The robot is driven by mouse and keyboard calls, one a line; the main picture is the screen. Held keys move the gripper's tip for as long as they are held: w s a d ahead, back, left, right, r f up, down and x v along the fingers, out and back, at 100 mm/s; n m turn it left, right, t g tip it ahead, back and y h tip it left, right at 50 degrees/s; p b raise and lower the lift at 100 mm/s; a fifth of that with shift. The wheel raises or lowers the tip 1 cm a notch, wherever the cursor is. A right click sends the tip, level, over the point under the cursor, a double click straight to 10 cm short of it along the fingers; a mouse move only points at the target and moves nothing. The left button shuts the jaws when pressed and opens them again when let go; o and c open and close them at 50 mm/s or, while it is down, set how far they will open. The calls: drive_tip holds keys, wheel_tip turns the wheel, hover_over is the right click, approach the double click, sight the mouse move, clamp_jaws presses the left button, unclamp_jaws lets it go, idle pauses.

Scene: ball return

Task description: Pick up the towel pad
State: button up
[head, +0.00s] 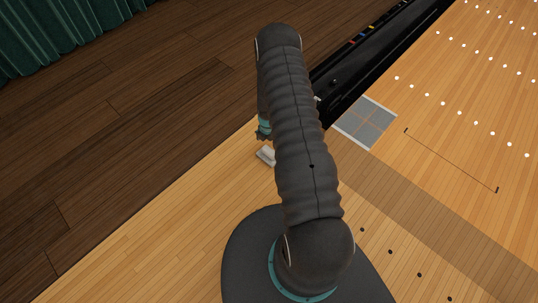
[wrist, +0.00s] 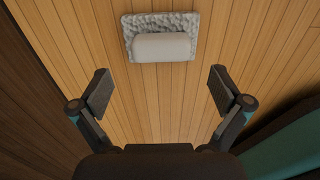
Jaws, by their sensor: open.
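The towel pad (wrist: 160,22) lies on the light wooden floor at the top middle of the wrist view. It is a grey, rough-textured rectangle with a smooth pale rounded block on top. In the head view the pad (head: 266,156) is a small pale shape, partly hidden behind my arm. My gripper (wrist: 158,92) is open and empty, its two dark fingers wide apart. The pad lies beyond the fingertips in the wrist view, between their lines and not touched. In the head view the gripper is mostly hidden by my arm.
A long black gutter (head: 350,72) runs toward the back right. Dark wood flooring (head: 130,120) lies left, with a green curtain (head: 50,35) behind. Light floor around the pad is clear.

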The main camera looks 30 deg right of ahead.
sight(269, 150)
drive_tip(key=shift+d+f, duration=0.15)
drive_tip(key=shift+f, duration=2.5)
drive_tip(key=c, duration=1.2)
